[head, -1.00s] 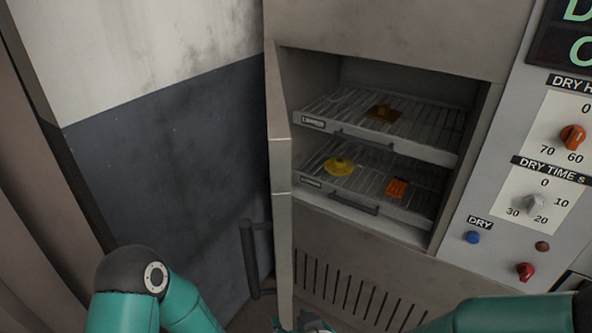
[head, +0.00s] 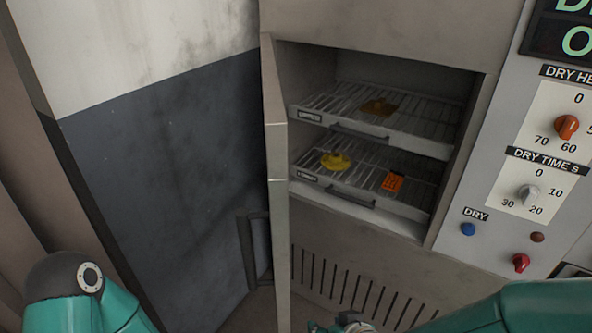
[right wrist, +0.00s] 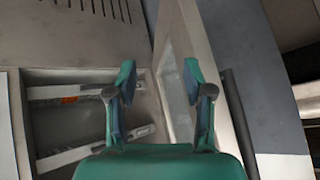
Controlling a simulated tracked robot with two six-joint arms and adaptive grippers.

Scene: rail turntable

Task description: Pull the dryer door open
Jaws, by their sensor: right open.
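The dryer door (head: 278,200) stands wide open, swung out to the left of the dryer cabinet (head: 370,240). Its dark handle (head: 246,250) is on the outer face. My right gripper (head: 345,324) barely shows at the bottom edge of the head view. In the right wrist view my right gripper (right wrist: 160,75) is open and empty. The door's inner side (right wrist: 185,85) shows behind and between its fingers; I cannot tell whether they touch. My left gripper is out of view.
Two wire racks, upper (head: 370,135) and lower (head: 340,195), hold a brown piece (head: 377,107), a yellow piece (head: 335,161) and an orange piece (head: 393,181). The control panel (head: 500,225) is at right. A wall (head: 170,150) stands left, behind the door.

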